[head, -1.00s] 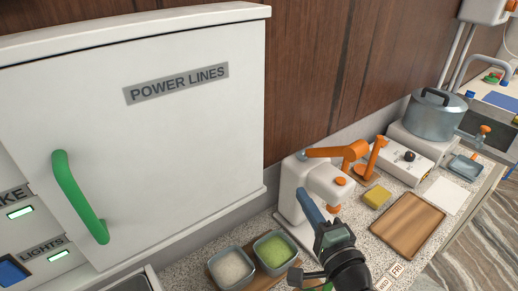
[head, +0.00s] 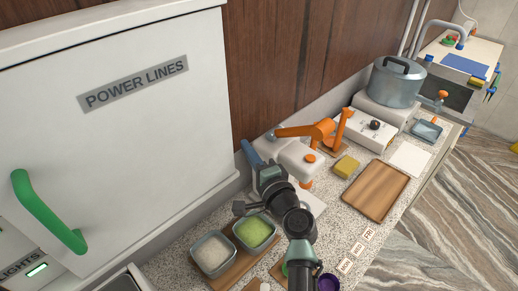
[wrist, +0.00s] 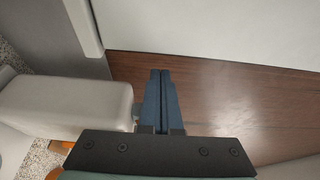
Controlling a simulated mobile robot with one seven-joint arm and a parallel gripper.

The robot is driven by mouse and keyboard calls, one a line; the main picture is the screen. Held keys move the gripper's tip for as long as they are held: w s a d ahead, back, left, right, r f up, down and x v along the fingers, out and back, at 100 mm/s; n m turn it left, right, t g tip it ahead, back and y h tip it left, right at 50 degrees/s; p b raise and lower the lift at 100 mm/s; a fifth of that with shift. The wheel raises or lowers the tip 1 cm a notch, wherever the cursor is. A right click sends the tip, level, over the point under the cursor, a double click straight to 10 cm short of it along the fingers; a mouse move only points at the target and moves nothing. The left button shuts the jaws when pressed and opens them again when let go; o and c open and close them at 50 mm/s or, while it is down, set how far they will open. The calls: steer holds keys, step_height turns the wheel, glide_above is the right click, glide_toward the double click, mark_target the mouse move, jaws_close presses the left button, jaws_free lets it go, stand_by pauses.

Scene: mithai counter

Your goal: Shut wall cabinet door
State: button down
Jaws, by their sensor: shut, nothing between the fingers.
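The wall cabinet door (head: 120,150) is a large white panel filling the left of the head view. It bears a grey "POWER LINES" label (head: 135,83) and a green bar handle (head: 47,212) near its left edge. I cannot tell whether the door stands a little out from its frame. My gripper (head: 249,152) is to the right of the cabinet, above the counter and apart from the door and handle. Its blue fingers (wrist: 160,97) are together and empty in the wrist view. A white surface (wrist: 220,25) fills the top right there.
Below my gripper are a bowl of green food (head: 255,232) and a bowl of white food (head: 212,252). A white machine with an orange lever (head: 320,130) stands behind it. A wooden tray (head: 376,191) and a pot (head: 397,82) are further right. Wood panelling backs the counter.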

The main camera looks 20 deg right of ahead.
steer(key=shift+s+a+r+p, duration=0.1)
steer(key=shift+s+a+p, duration=0.15)
steer(key=shift+a, duration=0.3)
steer(key=shift+s+a+p, duration=0.15)
steer(key=shift+s+a, duration=0.05)
steer(key=shift+a, duration=0.35)
steer(key=shift+a, duration=0.1)
